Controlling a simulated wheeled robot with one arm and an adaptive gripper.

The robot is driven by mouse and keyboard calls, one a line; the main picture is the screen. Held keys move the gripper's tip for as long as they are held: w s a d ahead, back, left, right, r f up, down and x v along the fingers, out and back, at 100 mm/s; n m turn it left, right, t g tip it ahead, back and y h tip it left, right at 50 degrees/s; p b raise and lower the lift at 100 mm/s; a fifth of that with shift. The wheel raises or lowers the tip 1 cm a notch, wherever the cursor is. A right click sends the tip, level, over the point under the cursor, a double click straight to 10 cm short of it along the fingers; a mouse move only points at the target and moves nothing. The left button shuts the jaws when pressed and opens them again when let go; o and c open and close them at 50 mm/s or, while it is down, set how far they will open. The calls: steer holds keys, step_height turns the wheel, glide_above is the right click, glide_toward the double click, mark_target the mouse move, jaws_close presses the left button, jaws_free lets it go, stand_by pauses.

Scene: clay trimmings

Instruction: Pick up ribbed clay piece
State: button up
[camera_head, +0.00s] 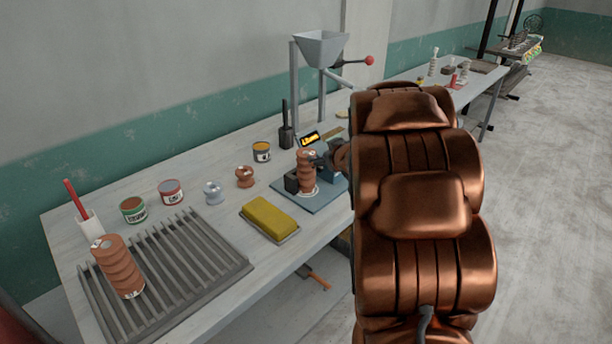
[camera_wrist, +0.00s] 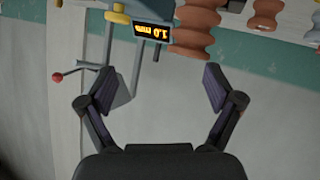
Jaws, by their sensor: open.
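A ribbed brown clay piece (camera_head: 306,172) stands upright on a blue-grey plate (camera_head: 322,199) beside a device with a lit display. In the wrist view, a ribbed brown clay piece (camera_wrist: 195,30) shows at the top, right of centre, cut off by the edge.
A yellow sponge block (camera_head: 268,218), a small brown spool-shaped piece (camera_head: 245,176), a silver one (camera_head: 213,192) and several cans stand left of the plate. A hopper stand with a red-knobbed lever (camera_head: 369,61) rises behind. The floor at right is clear.

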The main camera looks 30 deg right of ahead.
mark_target(306, 153)
steer(key=shift+w+a+f+n+t+y+p, duration=0.15)
steer(key=shift+w+a+f+n+t+y, duration=0.3)
steer(key=shift+w+t+y, duration=0.6)
steer(key=shift+w+a+f+n+t+y+p, duration=0.15)
steer(key=shift+w+a+f+n+t+y, duration=0.3)
steer(key=shift+w+y, duration=0.95)
steer(key=shift+w+a+f+n+t+y+p, duration=0.25)
steer(key=shift+w+f+t+y, duration=0.35)
steer(key=shift+w+t+y, duration=0.5)
steer(key=shift+w, duration=0.1)
steer(key=shift+c, duration=0.2)
jaws_close()
